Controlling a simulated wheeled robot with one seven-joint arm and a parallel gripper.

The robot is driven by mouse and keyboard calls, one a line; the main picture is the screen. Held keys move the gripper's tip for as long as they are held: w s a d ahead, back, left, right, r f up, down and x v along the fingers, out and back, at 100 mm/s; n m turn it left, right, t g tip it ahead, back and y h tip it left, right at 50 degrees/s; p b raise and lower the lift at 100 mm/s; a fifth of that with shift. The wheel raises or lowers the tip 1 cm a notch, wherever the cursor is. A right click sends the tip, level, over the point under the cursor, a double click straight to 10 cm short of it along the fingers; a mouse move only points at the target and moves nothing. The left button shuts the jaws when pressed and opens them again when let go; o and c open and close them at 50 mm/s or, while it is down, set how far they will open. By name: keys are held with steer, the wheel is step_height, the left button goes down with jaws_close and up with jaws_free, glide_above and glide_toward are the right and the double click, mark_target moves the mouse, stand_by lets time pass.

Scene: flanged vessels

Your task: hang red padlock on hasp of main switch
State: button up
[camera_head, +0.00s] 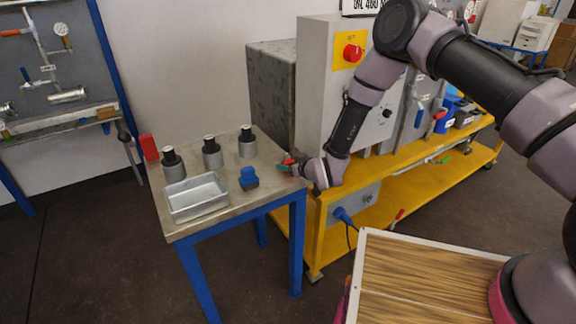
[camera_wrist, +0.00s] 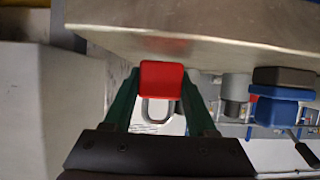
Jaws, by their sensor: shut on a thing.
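My gripper (camera_head: 288,165) is at the right edge of the small steel-topped table, next to the grey cabinet. In the wrist view its green fingers (camera_wrist: 161,95) are shut on the red padlock (camera_wrist: 161,79). The padlock's metal shackle (camera_wrist: 157,112) shows between the fingers, beside the red body. In the head view only a small red part of the padlock shows at the fingers. The main switch (camera_head: 352,52) is a red knob on a yellow plate, on the front of the grey cabinet, well above my gripper. I cannot make out its hasp.
The table (camera_head: 222,158) holds a metal tray (camera_head: 196,196), a blue padlock (camera_head: 249,178), several grey-and-black cylinders (camera_head: 212,152) and a red block (camera_head: 149,147). The cabinet (camera_head: 318,90) stands on a yellow bench (camera_head: 400,160). A wood-topped box (camera_head: 420,275) is at the front right.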

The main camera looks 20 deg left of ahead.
steer(key=shift+r, duration=2.65)
